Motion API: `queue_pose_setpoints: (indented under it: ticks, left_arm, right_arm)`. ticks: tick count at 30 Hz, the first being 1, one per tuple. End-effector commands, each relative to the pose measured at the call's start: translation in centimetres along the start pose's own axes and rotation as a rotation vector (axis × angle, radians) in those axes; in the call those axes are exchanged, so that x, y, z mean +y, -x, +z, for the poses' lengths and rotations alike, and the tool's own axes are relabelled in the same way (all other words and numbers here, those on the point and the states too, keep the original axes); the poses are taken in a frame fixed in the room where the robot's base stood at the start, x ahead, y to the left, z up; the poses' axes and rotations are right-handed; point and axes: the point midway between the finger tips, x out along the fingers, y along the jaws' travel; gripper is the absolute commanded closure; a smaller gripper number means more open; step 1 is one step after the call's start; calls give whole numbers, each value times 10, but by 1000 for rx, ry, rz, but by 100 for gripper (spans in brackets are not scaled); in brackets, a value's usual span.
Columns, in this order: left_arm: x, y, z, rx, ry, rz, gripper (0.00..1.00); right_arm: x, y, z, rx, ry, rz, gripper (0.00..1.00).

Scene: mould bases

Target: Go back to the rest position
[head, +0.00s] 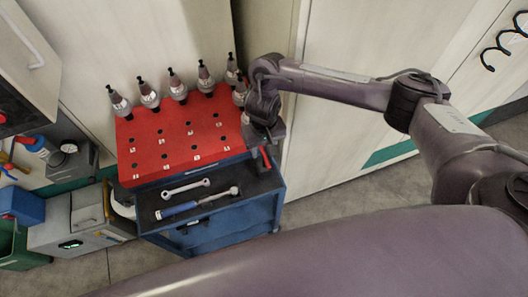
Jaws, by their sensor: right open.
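My right arm reaches in from the right and bends down at the right edge of the red board (180,137). My right gripper (264,152) is open, close beside the board's right side and above the cart's right end. A small red piece shows at its fingers; I cannot tell what it belongs to. Several grey tool holders with black tips, such as the left one (119,102), stand in a row along the board's back edge. The rightmost one is close to my right wrist and partly hidden. My left gripper is out of view.
The blue cart (232,212) carries the board. A wrench (186,187) and a blue-handled ratchet (198,203) lie on its dark front shelf. Grey equipment (75,222) stands at the left. Pale cabinets (350,140) stand behind my right arm. Some floor (330,195) is clear right of the cart.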

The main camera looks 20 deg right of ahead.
Motion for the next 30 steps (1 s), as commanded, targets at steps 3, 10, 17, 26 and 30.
queue_pose_setpoints:
  ticks: [3, 10, 17, 26, 30]
  left_arm:
    - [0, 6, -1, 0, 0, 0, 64]
    - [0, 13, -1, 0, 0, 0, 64]
    - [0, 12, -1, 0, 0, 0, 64]
    - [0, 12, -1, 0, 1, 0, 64]
    - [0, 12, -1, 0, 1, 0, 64]
  right_arm:
    - [0, 24, -1, 4, 1, 0, 58]
    - [0, 42, 0, 1, 0, 1, 58]
    - [0, 41, 0, 0, 0, 0, 58]
    - [-43, 32, 11, 46, 126, -89, 58]
    - [-131, 34, 33, 195, 344, -278, 58]
